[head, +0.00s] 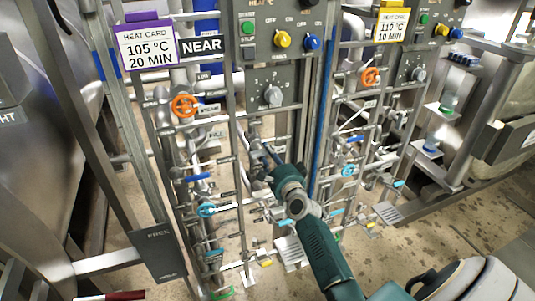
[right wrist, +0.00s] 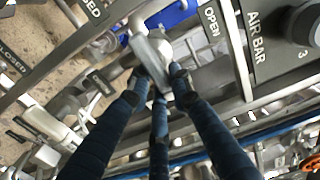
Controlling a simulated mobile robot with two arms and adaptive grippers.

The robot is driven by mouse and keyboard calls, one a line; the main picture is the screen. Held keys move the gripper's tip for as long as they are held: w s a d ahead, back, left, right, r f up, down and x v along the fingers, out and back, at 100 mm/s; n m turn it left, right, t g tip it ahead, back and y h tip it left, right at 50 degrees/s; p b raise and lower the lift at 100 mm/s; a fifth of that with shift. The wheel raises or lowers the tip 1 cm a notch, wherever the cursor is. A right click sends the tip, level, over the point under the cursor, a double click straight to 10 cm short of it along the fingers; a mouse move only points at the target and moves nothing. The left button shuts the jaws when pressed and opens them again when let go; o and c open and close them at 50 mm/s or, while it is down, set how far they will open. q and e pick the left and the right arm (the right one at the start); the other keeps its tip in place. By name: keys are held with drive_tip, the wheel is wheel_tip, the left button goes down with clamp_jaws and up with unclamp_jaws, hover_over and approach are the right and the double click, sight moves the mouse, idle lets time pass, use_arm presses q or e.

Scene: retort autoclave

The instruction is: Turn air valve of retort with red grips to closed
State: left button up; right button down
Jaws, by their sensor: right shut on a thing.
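My right gripper (head: 264,163) reaches into the pipework below the near control panel (head: 272,95). In the right wrist view its dark fingers (right wrist: 160,80) are shut on a grey valve lever (right wrist: 153,52). An OPEN plate (right wrist: 211,20) is right of the lever, and a CLOSED plate (right wrist: 94,10) is to its upper left. An AIR BAR gauge plate (right wrist: 262,35) is further right. In the head view the gripper largely hides the lever. A dark red grip (head: 112,296) shows at the bottom left edge. My left gripper is not in view.
Orange handwheels (head: 185,105) (head: 371,76), blue levers (head: 198,178) and upright posts crowd the pipework around the gripper. A second panel (head: 415,68) stands to the right. Heat cards read 105 °C (head: 148,45) and 110 °C (head: 392,24). Bare floor (head: 440,235) lies at the lower right.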

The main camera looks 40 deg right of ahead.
idle(0.3)
drive_tip(key=c, duration=1.5)
unclamp_jaws()
drive_tip(key=shift+c, duration=0.2)
drive_tip(key=v, duration=1.2)
drive_tip(key=shift+f, duration=0.1)
